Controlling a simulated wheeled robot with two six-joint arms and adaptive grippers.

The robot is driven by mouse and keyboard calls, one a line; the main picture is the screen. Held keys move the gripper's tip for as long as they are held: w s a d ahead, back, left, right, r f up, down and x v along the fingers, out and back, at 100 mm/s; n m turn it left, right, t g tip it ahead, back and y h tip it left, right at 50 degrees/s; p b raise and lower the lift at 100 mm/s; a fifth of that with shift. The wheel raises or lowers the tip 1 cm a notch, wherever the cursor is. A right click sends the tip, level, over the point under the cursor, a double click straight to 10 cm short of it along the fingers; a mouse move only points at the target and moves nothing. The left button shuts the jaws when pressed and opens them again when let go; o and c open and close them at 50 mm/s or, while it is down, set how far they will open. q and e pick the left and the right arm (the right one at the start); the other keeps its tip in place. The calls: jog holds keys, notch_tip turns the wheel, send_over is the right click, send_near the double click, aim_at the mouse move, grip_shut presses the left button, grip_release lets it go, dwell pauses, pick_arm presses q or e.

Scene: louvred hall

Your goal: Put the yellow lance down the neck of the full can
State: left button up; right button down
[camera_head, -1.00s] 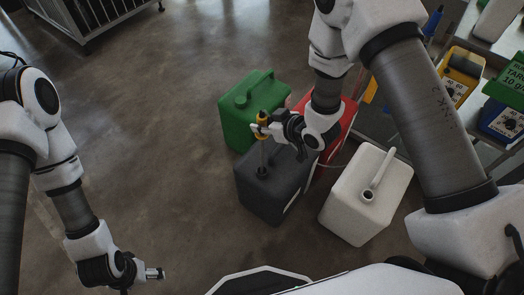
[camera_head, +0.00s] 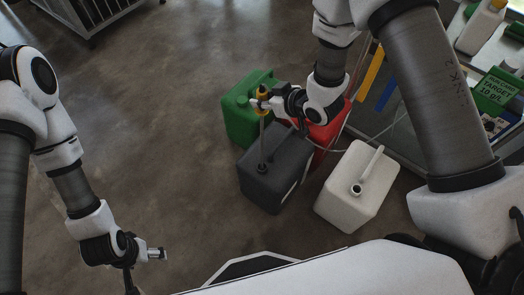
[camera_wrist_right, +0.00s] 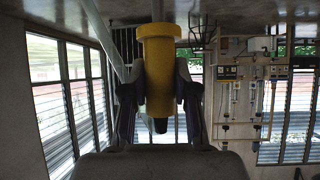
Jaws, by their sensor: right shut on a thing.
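My right gripper (camera_head: 264,101) is shut on the yellow lance (camera_head: 262,92), whose yellow head also shows between the fingers in the right wrist view (camera_wrist_right: 158,75). The lance's thin tube hangs upright down to the neck of the dark grey can (camera_head: 278,180). Its lower end meets that neck; how deep it sits inside is hidden. A white can (camera_head: 345,200) with an open neck stands to the right. A green can (camera_head: 240,118) and a partly hidden red can (camera_head: 326,133) stand behind. No fill level shows. My left gripper (camera_head: 156,254) is low at left, apart from the cans; its jaw opening is unclear.
A bench or shelf with a green-labelled container (camera_head: 497,90) and a pale bottle (camera_head: 482,27) is at the right. Thin hoses or cables run near the red can. A metal rack (camera_head: 95,15) is at the back left. The floor left of the cans is clear.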

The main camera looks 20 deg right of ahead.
notch_tip(320, 180, up, 10)
jog(key=p, duration=0.7)
jog(key=shift+f, duration=0.3)
jog(key=shift+w, duration=0.1)
